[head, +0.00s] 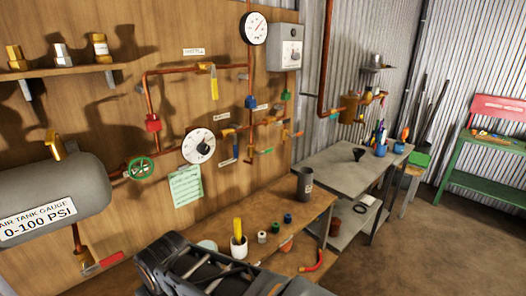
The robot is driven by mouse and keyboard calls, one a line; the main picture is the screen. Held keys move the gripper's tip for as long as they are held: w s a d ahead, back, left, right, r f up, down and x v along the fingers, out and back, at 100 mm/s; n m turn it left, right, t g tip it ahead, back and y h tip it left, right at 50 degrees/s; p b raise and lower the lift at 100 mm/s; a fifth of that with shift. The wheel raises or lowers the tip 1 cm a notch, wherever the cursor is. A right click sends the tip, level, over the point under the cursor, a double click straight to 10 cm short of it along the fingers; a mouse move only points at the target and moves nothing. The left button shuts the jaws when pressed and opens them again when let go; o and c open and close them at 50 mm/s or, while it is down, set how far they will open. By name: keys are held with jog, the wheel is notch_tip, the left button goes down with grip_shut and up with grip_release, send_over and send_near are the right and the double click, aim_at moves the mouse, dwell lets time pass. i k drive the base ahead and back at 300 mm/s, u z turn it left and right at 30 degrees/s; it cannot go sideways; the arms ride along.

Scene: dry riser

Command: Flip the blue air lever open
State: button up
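Several small coloured valves and levers sit on the copper piping on the wooden wall. A small blue lever (236,151) hangs roughly upright to the right of the round dial. An orange-and-blue handle (229,132) lies close above it. A blue fitting (251,102) is on the vertical pipe higher up. No label I can read tells which of these is the air lever. Dark links of my own arm fill the bottom middle, well below and in front of the piping. I cannot make out my gripper's fingers in this view.
A grey tank (55,188) and green handwheel (139,169) are at the left. A yellow lever (214,80) and paper note (186,185) are on the wall. A wooden bench (290,215) with cups stands below the piping; a grey table (345,165) is to its right.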

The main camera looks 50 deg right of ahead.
aim_at(236, 153)
jog(key=z, duration=1.35)
